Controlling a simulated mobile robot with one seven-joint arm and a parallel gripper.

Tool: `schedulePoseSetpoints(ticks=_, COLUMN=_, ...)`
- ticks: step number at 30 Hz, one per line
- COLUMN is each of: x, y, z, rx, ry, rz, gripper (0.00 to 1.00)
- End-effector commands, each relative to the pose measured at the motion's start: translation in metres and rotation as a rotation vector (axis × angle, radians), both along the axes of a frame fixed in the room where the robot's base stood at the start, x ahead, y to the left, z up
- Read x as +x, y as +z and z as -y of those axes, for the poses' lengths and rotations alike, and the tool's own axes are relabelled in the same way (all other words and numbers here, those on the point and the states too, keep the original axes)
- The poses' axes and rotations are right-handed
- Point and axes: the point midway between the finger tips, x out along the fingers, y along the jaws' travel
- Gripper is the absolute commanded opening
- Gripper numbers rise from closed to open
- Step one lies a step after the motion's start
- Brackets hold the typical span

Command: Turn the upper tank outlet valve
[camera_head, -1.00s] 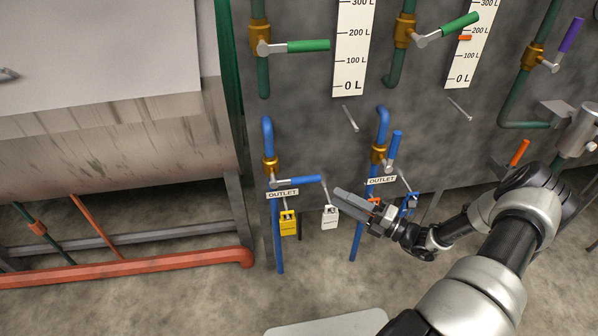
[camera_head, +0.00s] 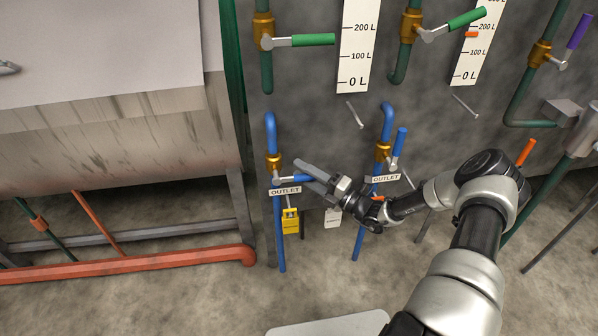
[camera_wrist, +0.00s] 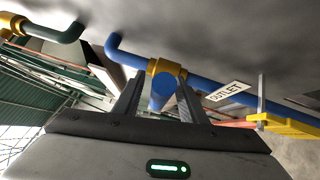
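Two blue pipes with brass valves and OUTLET labels stand low on the grey wall in the head view. The left outlet valve (camera_head: 274,163) has a blue handle (camera_head: 296,179) pointing right, roughly level. The right outlet valve (camera_head: 383,152) has a blue handle (camera_head: 400,141) pointing up. My gripper (camera_head: 308,177) is at the left valve's handle, fingers pointing left. In the wrist view, the blue handle (camera_wrist: 162,92) lies between the two spread fingers, with a gap on each side. The brass valve body (camera_wrist: 166,67) is just beyond the fingertips.
A yellow padlock tag (camera_head: 290,221) hangs below the left valve, and a white tag (camera_head: 333,217) hangs to its right. Green-handled valves (camera_head: 313,40) sit above. A thin metal rod (camera_head: 355,115) sticks out of the wall above my gripper. A large metal drum (camera_head: 120,140) stands at left.

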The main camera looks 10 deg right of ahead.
Motion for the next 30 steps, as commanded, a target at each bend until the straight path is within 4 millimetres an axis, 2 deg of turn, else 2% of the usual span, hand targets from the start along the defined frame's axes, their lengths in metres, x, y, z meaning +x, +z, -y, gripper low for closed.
schedulePoseSetpoints(ticks=6, x=0.0106, y=0.0018, z=-0.0112, rx=0.0, ry=0.0, rz=-0.001, gripper=0.38)
schedulePoseSetpoints(ticks=14, x=0.0113, y=0.0023, z=-0.0117, rx=-0.001, ry=0.0, rz=-0.001, gripper=0.38)
schedulePoseSetpoints(ticks=21, x=0.0111, y=0.0022, z=-0.0115, rx=-0.001, ry=0.0, rz=-0.001, gripper=0.0)
schedulePoseSetpoints(ticks=30, x=0.0111, y=0.0037, z=-0.0095, rx=-0.009, ry=-0.001, rz=0.0, gripper=0.0)
